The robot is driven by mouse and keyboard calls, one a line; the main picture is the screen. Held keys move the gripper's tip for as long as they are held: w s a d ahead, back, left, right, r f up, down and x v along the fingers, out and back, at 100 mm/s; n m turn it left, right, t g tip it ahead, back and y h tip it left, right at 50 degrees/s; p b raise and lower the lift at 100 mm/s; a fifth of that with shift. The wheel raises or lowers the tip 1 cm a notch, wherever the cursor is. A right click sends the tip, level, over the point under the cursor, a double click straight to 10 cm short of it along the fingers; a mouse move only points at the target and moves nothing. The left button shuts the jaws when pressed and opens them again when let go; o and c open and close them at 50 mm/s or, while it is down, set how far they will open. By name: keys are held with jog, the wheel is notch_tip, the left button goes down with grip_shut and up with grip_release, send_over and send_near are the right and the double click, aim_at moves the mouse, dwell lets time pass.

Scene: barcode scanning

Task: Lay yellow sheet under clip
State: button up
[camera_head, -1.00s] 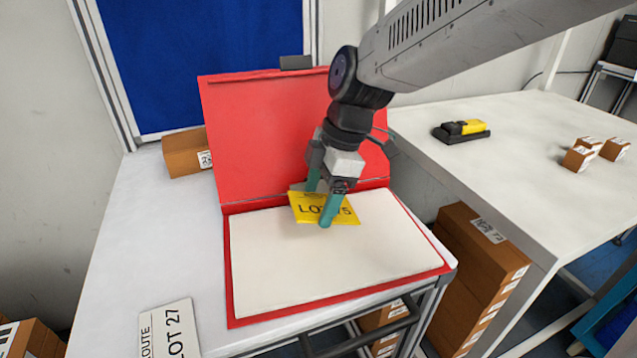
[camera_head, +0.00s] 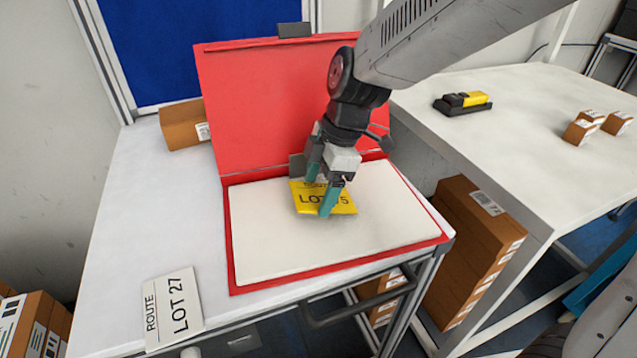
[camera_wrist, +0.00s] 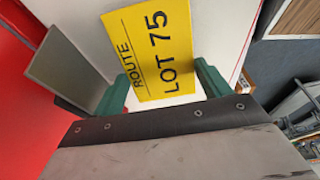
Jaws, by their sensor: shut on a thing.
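The yellow sheet (camera_head: 310,199), printed "ROUTE LOT 75", is held over the white page of an open red folder (camera_head: 236,262), near its hinge. It also shows in the wrist view (camera_wrist: 152,50). My gripper (camera_head: 321,190) is shut on the sheet, with a green finger at each side edge. A dark grey upright plate, seemingly the clip (camera_head: 297,166), stands at the hinge just behind the sheet. It shows left of the fingers in the wrist view (camera_wrist: 72,68). I cannot tell whether the sheet touches the page.
A white "ROUTE LOT 27" card (camera_head: 172,308) lies at the near left of the table. A cardboard box (camera_head: 182,125) sits behind the folder. A yellow-black device (camera_head: 462,103) and small boxes (camera_head: 580,132) are on the right table. The folder's front page area is clear.

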jog(key=o, duration=1)
jog(key=shift+r, duration=0.1)
jog(key=v, duration=0.7)
jog(key=shift+d+r, duration=0.15)
jog(key=shift+r, duration=0.15)
jog(key=s+d+m+h, duration=0.1)
jog(key=s+d+m, duration=0.5)
jog(key=s+d+r+m+t+h, duration=0.1)
jog(key=s+d+m, duration=0.6)
jog(key=s+d+r+m+t+h, duration=0.1)
jog(key=s+d+m, duration=0.5)
jog(key=m, duration=0.1)
jog(key=shift+s+d, duration=0.3)
jog(key=shift+s, duration=0.05)
